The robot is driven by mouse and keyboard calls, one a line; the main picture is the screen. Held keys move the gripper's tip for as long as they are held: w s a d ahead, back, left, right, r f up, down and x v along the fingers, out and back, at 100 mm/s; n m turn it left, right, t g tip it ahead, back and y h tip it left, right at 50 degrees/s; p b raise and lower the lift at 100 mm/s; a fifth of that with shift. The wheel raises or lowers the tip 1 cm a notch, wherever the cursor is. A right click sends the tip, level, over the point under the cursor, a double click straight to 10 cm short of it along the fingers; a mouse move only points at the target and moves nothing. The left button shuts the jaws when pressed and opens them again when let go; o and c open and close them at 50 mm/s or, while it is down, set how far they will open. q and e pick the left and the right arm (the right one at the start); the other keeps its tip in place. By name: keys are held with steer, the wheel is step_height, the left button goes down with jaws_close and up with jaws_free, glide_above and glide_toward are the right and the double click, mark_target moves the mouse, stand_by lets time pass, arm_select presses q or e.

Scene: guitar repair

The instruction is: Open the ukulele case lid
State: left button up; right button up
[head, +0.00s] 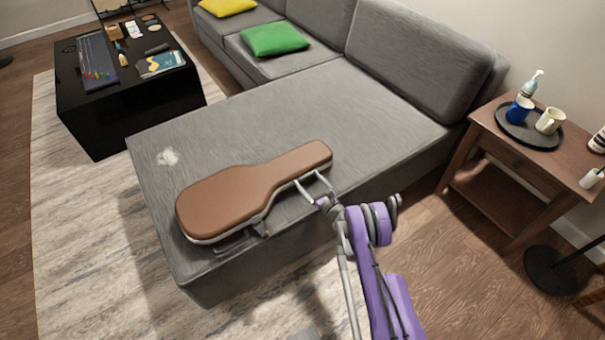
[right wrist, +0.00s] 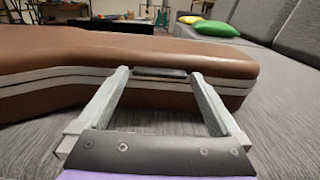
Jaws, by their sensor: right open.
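The brown ukulele case (head: 245,190) lies flat on the grey sofa's chaise, its lid down. Its narrow neck end points to the upper right and its near side faces my right arm. My right gripper (head: 309,184) is open at the near side of the neck part. In the right wrist view the case (right wrist: 120,55) fills the upper left, with a light seam band between lid and base. A dark latch or tab (right wrist: 160,73) sits on that side between the open fingertips (right wrist: 162,78). I cannot tell whether the fingers touch the case. My left gripper is not in view.
The grey chaise (head: 330,100) has free room behind the case, with a small white patch (head: 167,158) at left. A wooden side table (head: 540,160) with a tray of cups stands right. A black coffee table (head: 130,100) stands at the far left.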

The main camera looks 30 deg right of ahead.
steer(key=shift+w, duration=0.15)
steer(key=shift+r, duration=0.1)
steer(key=shift+c, duration=0.7)
jaws_close()
